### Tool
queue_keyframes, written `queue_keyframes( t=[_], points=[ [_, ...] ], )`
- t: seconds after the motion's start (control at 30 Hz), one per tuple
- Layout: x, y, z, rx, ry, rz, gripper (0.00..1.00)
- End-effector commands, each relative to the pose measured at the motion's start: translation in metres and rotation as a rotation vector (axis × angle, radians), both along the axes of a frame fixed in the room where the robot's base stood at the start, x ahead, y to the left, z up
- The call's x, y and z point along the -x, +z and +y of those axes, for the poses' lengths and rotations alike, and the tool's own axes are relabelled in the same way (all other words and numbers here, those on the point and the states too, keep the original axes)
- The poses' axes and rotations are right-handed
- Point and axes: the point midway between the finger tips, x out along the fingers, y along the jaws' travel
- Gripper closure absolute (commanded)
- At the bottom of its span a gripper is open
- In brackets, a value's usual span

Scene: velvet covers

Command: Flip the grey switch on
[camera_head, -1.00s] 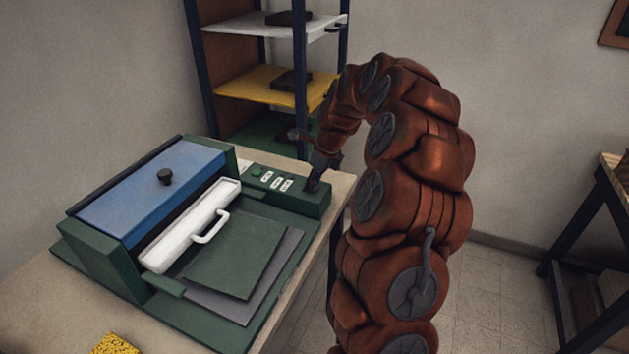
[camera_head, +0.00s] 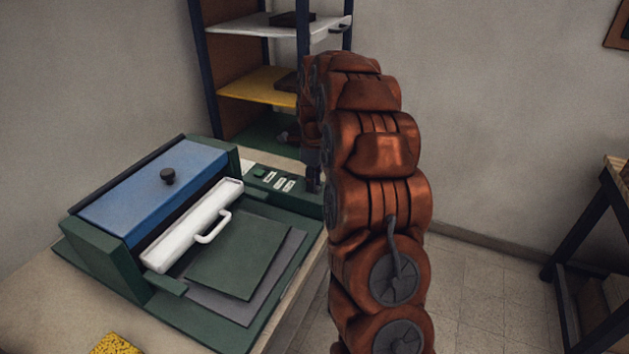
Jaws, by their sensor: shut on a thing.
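The green machine (camera_head: 100,262) stands on the table, with a blue lid (camera_head: 150,190) and a white bar with a handle (camera_head: 192,228). Its control strip (camera_head: 252,183) runs along the back right, with a green button and several small pale labels. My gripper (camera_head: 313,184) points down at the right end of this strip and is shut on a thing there. The grey switch cannot be made out; my gripper and arm cover that end of the strip.
A shelf rack with white, yellow (camera_head: 258,88) and green shelves stands behind the machine. A yellow sponge-like block (camera_head: 115,344) lies at the table's front. Another table (camera_head: 612,190) stands at the right. Floor shows between.

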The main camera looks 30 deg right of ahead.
Motion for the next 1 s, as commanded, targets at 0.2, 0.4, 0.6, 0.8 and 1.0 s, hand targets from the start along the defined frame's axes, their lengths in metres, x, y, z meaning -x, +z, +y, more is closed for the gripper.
queue_keyframes(
  t=[0.2, 0.4, 0.6, 0.8, 1.0],
  points=[
    [-0.002, 0.003, -0.002, 0.007, 0.000, -0.010, 0.63],
    [-0.001, 0.002, -0.001, 0.004, 0.001, -0.006, 0.52],
    [-0.001, 0.002, 0.000, 0.002, 0.001, -0.004, 0.52],
    [-0.001, 0.018, -0.001, 0.003, 0.001, -0.005, 0.52],
    [-0.001, 0.054, -0.001, 0.004, 0.001, -0.006, 0.52]
  ],
)
